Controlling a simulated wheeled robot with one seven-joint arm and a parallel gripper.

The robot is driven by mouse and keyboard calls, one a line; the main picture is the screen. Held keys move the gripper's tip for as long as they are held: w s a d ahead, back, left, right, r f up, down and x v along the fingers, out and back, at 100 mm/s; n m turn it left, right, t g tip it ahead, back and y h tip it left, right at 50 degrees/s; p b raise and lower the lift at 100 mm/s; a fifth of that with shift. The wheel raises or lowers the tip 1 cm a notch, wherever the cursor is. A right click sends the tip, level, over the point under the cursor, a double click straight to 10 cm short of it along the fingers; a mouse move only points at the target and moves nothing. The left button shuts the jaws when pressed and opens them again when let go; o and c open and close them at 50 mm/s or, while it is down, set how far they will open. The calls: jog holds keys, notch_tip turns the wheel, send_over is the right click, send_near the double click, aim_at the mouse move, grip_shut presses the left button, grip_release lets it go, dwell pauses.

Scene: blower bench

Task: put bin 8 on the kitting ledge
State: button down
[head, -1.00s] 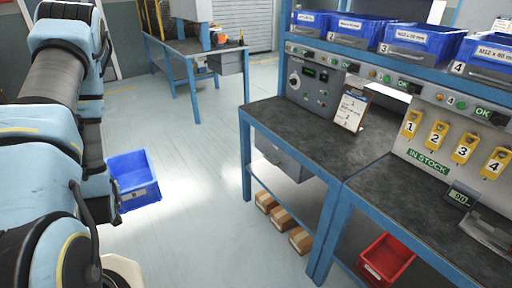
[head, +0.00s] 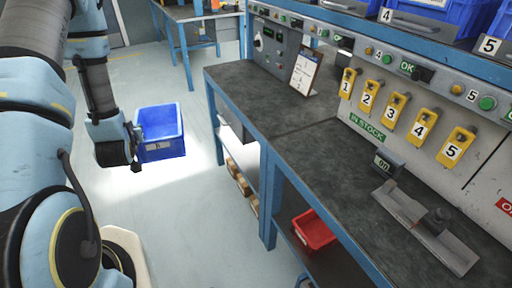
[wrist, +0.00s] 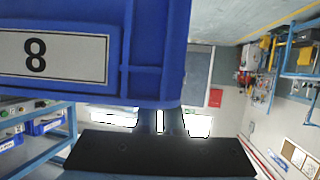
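Bin 8 (head: 160,148) is a blue open-topped bin with a white label. It hangs in the air over the floor at the left of the head view, roughly upright. In the wrist view its front wall and black "8" label (wrist: 52,55) fill the upper left. My gripper (head: 135,140) is at the bin's label side and is shut on its edge; the fingertips are partly hidden. I cannot single out a surface marked as the kitting ledge.
A dark-topped workbench (head: 270,98) with blue legs stands right of the bin. It carries a clipboard stand (head: 305,70), a small display (head: 388,163) and a grey fixture (head: 428,225). A red bin (head: 313,229) sits below. Numbered yellow tags (head: 394,104) line the panel.

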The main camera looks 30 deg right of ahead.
jog(key=d+m+h+b, duration=0.1)
jog(key=d, duration=0.3)
jog(key=s+d+r+m+g+h+b, duration=0.1)
jog(key=d+b, duration=0.1)
jog(key=d, duration=0.2)
jog(key=s+d+m+h+b, duration=0.1)
jog(key=d+h+b, duration=0.1)
jog(key=d, duration=0.2)
jog(key=shift+r+m+g, duration=0.3)
jog(key=shift+r+m, duration=0.05)
jog(key=shift+m, duration=0.05)
jog(key=s+d+r+m+g+h+b, duration=0.25)
jog(key=s+d+m+g+b, duration=0.2)
jog(key=s+d, duration=0.3)
jog(key=s+d+r+m+g+h+b, duration=0.2)
jog(key=s+d+m+g+h+b, duration=0.1)
jog(key=s+d+b, duration=0.4)
jog(key=d+p, duration=0.1)
jog(key=d, duration=1.9)
notch_tip(320, 180, down, 7)
jog(key=shift+s+d, duration=0.25)
jog(key=shift+s, duration=0.15)
jog(key=shift+t, duration=0.25)
